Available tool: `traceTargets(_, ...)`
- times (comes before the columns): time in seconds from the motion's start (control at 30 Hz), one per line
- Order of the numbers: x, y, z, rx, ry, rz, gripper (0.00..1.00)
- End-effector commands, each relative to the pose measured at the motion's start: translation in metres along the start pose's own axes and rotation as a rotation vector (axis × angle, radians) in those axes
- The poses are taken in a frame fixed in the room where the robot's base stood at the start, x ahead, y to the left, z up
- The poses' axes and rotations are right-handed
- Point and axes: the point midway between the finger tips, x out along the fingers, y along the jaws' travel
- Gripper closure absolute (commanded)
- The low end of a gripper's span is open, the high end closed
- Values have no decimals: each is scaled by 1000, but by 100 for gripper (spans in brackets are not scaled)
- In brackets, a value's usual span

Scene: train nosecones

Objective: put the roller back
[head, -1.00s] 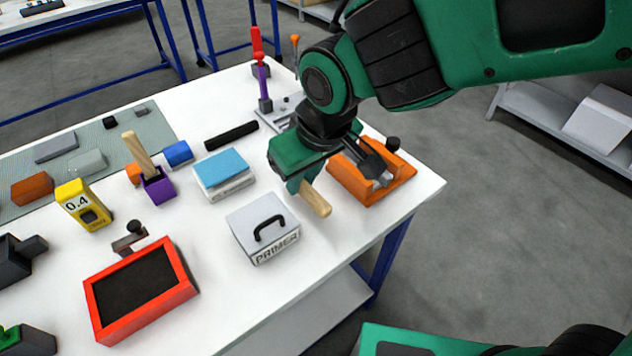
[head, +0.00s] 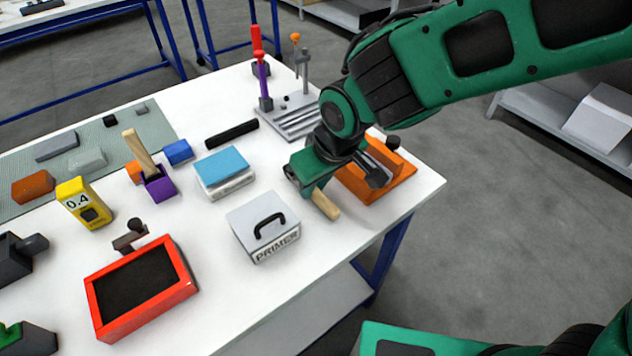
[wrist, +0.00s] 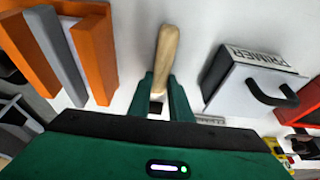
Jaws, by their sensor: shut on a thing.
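My gripper (head: 312,190) is shut on a pale wooden handle (head: 326,205) and holds it over the right part of the white table, between the primer box and the orange stand. In the wrist view the handle (wrist: 166,58) sticks out between the two green fingers (wrist: 166,92). No roller head shows on it, so I cannot tell whether it is the roller. Another wooden handle (head: 137,150) stands tilted in a purple holder (head: 159,188). A black cylindrical bar (head: 232,134) lies on the table further back.
An orange stand (head: 378,183) with a grey part is close right of my gripper. A primer box (head: 262,225) with a black handle is left of it. A blue-topped box (head: 222,170), red-framed tray (head: 187,289) and grey fixture (head: 297,122) also stand on the table (head: 215,270).

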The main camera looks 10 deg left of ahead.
Motion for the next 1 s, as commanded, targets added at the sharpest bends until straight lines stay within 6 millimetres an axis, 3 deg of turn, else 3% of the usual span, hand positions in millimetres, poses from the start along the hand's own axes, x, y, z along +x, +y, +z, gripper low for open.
traceTargets(0.1, 3, -1, 1, -1, 0, -1, 100)
traceTargets(0.13, 2, -1, 1, -1, 0, -1, 75)
traceTargets(0.2, 2, -1, 0, -1, 0, -1, 63)
traceTargets(0.63, -8, -1, -1, -1, 3, 0, 63)
traceTargets(1.0, -72, 0, -2, 0, 5, 1, 63)
